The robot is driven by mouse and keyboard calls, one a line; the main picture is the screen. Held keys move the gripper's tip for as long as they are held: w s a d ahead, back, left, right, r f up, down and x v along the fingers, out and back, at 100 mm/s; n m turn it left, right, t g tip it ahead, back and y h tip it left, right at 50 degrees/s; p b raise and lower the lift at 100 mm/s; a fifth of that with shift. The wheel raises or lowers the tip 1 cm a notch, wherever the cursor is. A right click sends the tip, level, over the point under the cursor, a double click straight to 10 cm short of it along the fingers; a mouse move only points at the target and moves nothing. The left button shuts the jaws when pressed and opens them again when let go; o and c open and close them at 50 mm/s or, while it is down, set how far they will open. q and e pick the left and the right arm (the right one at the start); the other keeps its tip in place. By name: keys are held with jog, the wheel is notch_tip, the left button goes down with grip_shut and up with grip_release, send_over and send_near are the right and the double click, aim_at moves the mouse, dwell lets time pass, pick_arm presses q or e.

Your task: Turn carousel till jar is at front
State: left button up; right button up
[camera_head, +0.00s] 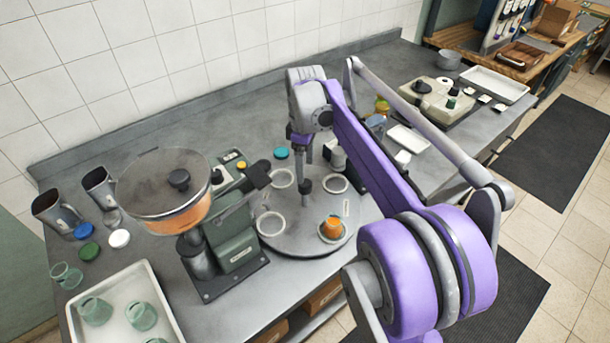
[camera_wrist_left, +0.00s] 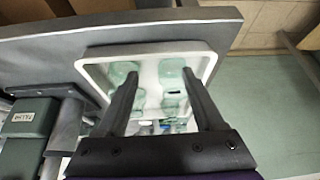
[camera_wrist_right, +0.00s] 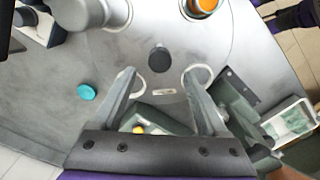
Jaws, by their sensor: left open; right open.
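The carousel (camera_head: 292,238) is a round grey turntable with several white ring seats and a dark centre knob (camera_head: 305,185). An orange jar (camera_head: 332,226) sits in a ring at its lower right, near the counter's front edge. The jar shows at the top of the right wrist view (camera_wrist_right: 205,5). My right gripper (camera_head: 306,157) is open above the back of the carousel. In the right wrist view its spread fingers (camera_wrist_right: 160,75) point towards the knob (camera_wrist_right: 158,58); contact is not clear. My left gripper (camera_wrist_left: 162,70) is open and empty over a tray of glasses, outside the head view.
A green machine with an orange-filled hopper (camera_head: 165,190) stands close left of the carousel. A white tray (camera_head: 150,275) holds green glasses at lower left. Coloured lids lie beside it. A teal lid (camera_head: 281,153) lies behind the carousel. A beige machine (camera_head: 440,105) stands at right.

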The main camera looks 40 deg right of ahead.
pick_arm(q)
jog(key=shift+r, duration=0.25)
pick_arm(e)
jog(key=shift+r, duration=2.4)
